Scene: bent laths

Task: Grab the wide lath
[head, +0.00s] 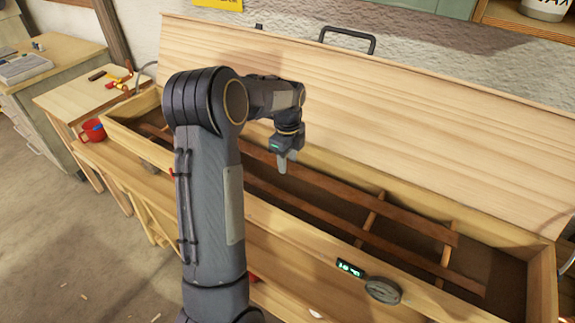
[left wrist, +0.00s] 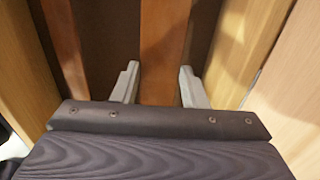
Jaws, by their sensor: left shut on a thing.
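The wide lath (left wrist: 163,45) is a brown strip lying lengthwise inside a long open wooden box. It seems to be the rear of two laths (head: 405,214) in the head view. My left gripper (head: 283,163) reaches down into the box over it. In the left wrist view my left gripper (left wrist: 158,86) has one finger on each side of the wide lath and is shut on it. A narrower brown lath (left wrist: 62,45) lies to the left, apart from the fingers; it shows nearer the box's front in the head view (head: 330,219). My right gripper is out of view.
The box's front wall (head: 300,226) and raised lid (head: 400,110) flank the laths. Light cross pieces (head: 373,212) lie among the laths. A small display (head: 350,268) and a grey round thing (head: 383,290) sit at the front.

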